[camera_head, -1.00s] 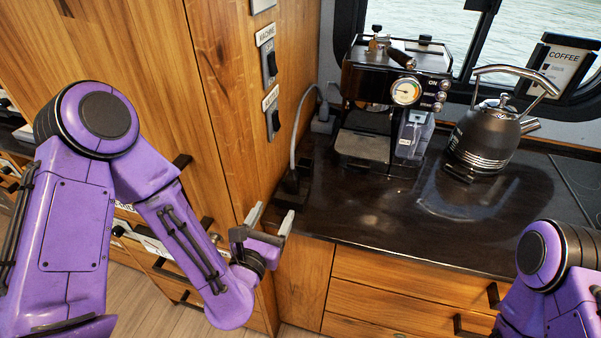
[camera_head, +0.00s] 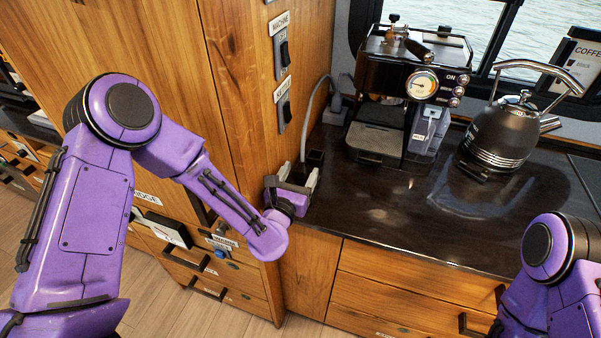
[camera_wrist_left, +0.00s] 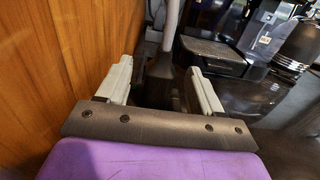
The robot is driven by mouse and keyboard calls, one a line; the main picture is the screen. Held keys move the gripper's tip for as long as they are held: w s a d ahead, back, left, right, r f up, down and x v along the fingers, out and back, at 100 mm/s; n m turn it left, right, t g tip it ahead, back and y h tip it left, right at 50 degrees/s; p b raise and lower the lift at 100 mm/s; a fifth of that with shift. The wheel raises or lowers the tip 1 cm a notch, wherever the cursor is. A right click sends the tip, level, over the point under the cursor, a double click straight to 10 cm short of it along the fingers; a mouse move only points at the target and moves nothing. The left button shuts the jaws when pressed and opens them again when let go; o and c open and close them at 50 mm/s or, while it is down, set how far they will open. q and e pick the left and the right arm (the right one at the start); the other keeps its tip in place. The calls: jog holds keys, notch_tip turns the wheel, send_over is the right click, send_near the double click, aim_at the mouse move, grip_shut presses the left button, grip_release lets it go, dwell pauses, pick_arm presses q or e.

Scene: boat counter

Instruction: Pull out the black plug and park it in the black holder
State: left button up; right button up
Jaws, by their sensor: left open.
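The black plug (camera_wrist_left: 160,68) with its grey cable (camera_wrist_left: 171,22) stands upright between the two pale fingers of my left gripper (camera_wrist_left: 162,78) in the left wrist view. The fingers are apart, with a gap to the plug. In the head view my left gripper (camera_head: 298,178) is at the counter's front left corner and hides most of the plug. The grey cable (camera_head: 308,115) rises there and loops back toward the wall. A dark block (camera_head: 316,158) shows just behind the gripper; I cannot tell whether it is the black holder. My right gripper is out of view.
A wooden cabinet wall (camera_head: 235,90) with labelled switches (camera_head: 284,105) stands close left of the gripper. The espresso machine (camera_head: 400,75) and a black kettle (camera_head: 498,135) stand farther back. The dark counter (camera_head: 400,215) is clear in front of them.

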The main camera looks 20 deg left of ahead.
aim_at(299, 165)
pick_arm(q)
jog(key=c, duration=1.1)
jog(key=shift+c, duration=0.2)
jog(key=shift+r, duration=0.3)
notch_tip(299, 165, up, 3)
jog(key=shift+f, duration=0.15)
jog(key=s+d+r+p, duration=0.7)
jog(key=s+r, duration=0.2)
jog(key=s, duration=0.3)
jog(key=shift+d+r, duration=0.15)
jog(key=shift+r, duration=0.15)
